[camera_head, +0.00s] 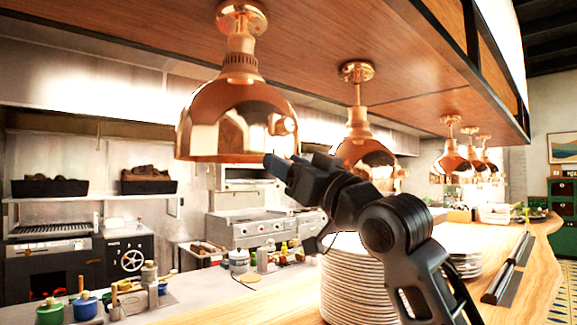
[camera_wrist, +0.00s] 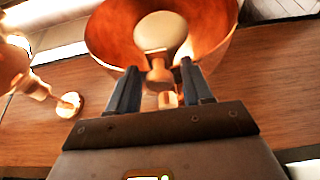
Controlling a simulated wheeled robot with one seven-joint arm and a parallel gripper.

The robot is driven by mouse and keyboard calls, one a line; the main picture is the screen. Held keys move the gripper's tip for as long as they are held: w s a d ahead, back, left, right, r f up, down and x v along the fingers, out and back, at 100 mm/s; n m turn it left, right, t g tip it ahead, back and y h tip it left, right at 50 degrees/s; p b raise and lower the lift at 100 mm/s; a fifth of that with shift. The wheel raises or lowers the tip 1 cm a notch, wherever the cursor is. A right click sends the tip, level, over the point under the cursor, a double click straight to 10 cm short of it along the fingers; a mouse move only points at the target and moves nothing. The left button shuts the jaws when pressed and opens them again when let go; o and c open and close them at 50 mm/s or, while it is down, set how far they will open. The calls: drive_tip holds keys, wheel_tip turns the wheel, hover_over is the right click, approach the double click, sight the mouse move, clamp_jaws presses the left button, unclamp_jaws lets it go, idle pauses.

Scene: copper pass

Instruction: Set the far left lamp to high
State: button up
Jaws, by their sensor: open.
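The far left lamp is the large copper heat lamp (camera_head: 215,110) hanging nearest on the left of the head view. My gripper (camera_head: 278,163) is at the lamp's lower right rim, pointing left. In the wrist view the lamp's copper shade (camera_wrist: 108,35) is seen from below with a pale bulb (camera_wrist: 160,32) inside. My open gripper (camera_wrist: 158,82) has a small copper knob-like part (camera_wrist: 159,72) between its fingers. I cannot tell whether they touch it, nor the knob's setting.
A second copper lamp (camera_head: 362,150) hangs behind my arm, with several more further right. A wooden canopy (camera_head: 330,45) is overhead. Tall plate stacks (camera_head: 350,285) stand on the wooden counter (camera_head: 512,290) below my arm. Another lamp (camera_wrist: 12,62) is at the wrist view's left.

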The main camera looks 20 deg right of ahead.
drive_tip(key=shift+f, duration=0.15)
drive_tip(key=b+v, duration=0.2)
drive_tip(key=v, duration=0.5)
drive_tip(key=shift+s, duration=0.35)
drive_tip(key=shift+s+d, duration=0.1)
drive_tip(key=shift+d, duration=0.1)
